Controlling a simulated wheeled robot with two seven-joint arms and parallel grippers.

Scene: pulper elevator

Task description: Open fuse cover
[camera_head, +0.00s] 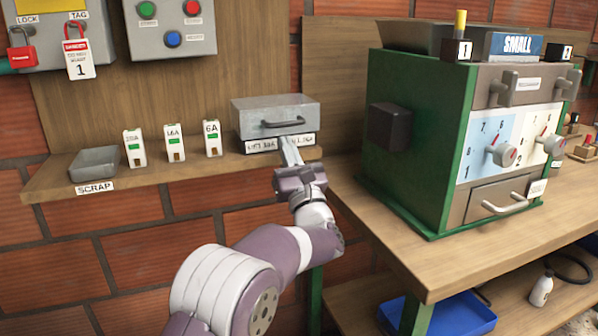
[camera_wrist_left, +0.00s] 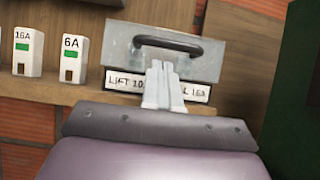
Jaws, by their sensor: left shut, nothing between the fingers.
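The fuse cover (camera_head: 262,106) is a grey metal box lid with a dark bar handle (camera_head: 283,124), sitting closed on the wooden shelf. A white label strip with "LIFT 10A" and "16A" runs below it. In the left wrist view the cover (camera_wrist_left: 150,62) and its handle (camera_wrist_left: 167,43) face me. My left gripper (camera_head: 289,143) is shut and empty, its fingertips just in front of the label strip and below the handle. In the left wrist view its fingers (camera_wrist_left: 162,75) hide the middle of the label. Whether the fingertips touch anything is unclear. My right gripper is not in view.
Fuses marked 20A (camera_head: 134,149), 16A (camera_head: 174,143) and 6A (camera_head: 212,138) stand left of the cover. A scrap tray (camera_head: 95,176) lies further left. A green machine (camera_head: 415,150) stands on the bench (camera_head: 465,255) at the right, close to my left gripper.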

